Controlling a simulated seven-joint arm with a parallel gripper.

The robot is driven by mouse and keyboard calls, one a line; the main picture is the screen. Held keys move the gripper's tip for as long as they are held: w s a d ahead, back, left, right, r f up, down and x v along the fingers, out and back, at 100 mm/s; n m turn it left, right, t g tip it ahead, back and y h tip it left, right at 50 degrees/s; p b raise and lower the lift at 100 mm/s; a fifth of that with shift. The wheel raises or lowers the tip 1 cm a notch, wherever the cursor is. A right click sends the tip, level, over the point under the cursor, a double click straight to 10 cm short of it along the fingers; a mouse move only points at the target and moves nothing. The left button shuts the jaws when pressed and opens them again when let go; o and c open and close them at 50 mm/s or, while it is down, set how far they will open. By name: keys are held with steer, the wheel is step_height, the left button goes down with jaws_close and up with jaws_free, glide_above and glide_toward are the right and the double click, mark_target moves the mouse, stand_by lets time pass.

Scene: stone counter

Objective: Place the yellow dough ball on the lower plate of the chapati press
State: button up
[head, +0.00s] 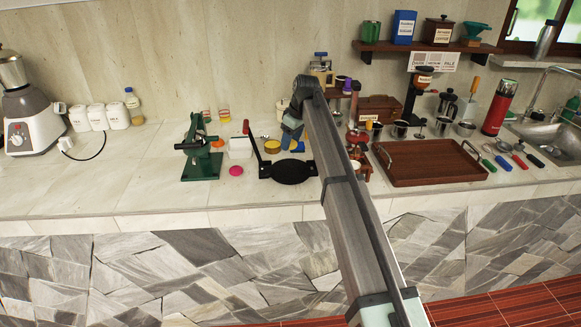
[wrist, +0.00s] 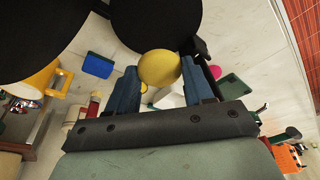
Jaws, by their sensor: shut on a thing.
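The chapati press (head: 292,172) is black with a raised red handle at its left, near the counter's front edge. My gripper (head: 289,139) is just above and behind the press in the head view. In the wrist view my gripper (wrist: 160,78) has its blue fingers on either side of the round yellow dough ball (wrist: 160,66), and it is shut on it. Two large black discs (wrist: 150,22) show beyond the ball; I cannot tell which is the lower plate. The ball overlaps the edge of one disc in that view; the gap between them cannot be judged.
A green press (head: 201,160) stands left of the chapati press, with a pink disc (head: 236,170) between them. A white container (head: 240,148) is behind. A brown wooden tray (head: 432,178) lies to the right.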

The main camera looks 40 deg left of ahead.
mark_target(288, 169)
step_height(288, 169, down, 9)
steer(key=shift+f, duration=0.1)
stand_by(0.4)
steer(key=shift+f, duration=0.15)
steer(key=o, duration=1)
steer(key=shift+o, duration=0.2)
steer(key=v, duration=1.2)
